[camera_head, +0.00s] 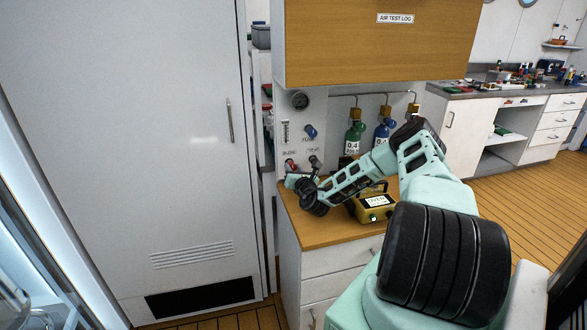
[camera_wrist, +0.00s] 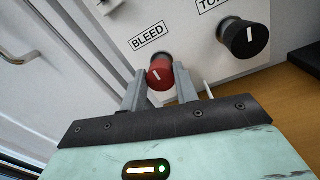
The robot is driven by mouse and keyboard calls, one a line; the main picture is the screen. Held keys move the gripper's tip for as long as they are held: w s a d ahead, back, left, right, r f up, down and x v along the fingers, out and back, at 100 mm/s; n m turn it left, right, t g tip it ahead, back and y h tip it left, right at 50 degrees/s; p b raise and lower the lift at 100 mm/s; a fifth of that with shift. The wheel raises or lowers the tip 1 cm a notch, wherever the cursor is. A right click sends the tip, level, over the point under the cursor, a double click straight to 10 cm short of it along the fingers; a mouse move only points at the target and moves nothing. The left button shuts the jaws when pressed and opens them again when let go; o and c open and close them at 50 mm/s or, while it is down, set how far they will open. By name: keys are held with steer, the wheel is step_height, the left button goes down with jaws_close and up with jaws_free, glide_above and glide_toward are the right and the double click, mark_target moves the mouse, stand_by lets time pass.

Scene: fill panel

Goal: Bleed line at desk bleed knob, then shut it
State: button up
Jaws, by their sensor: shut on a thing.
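The bleed knob (camera_wrist: 160,75) is red with a white pointer mark, on a white panel (camera_wrist: 195,50) below a label reading BLEED (camera_wrist: 149,37). In the wrist view my gripper (camera_wrist: 160,84) has one finger on each side of the knob and is shut on it. The pointer mark is tilted slightly from upright. In the head view the red knob (camera_head: 290,164) shows at the lower left of the panel, with my gripper (camera_head: 291,176) at it. The fingertips are too small there to tell more.
A black knob (camera_wrist: 243,38) with a white mark is right of the bleed knob. A blue knob (camera_head: 310,131) and a round gauge (camera_head: 300,100) are higher on the panel. A yellow device (camera_head: 374,206) stands on the wooden desk (camera_head: 312,232), near green and blue bottles (camera_head: 354,138).

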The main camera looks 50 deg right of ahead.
steer(key=o, duration=1)
steer(key=shift+c, duration=0.2)
steer(key=b+v, duration=0.2)
steer(key=v, duration=1.5)
steer(key=shift+s, duration=0.2)
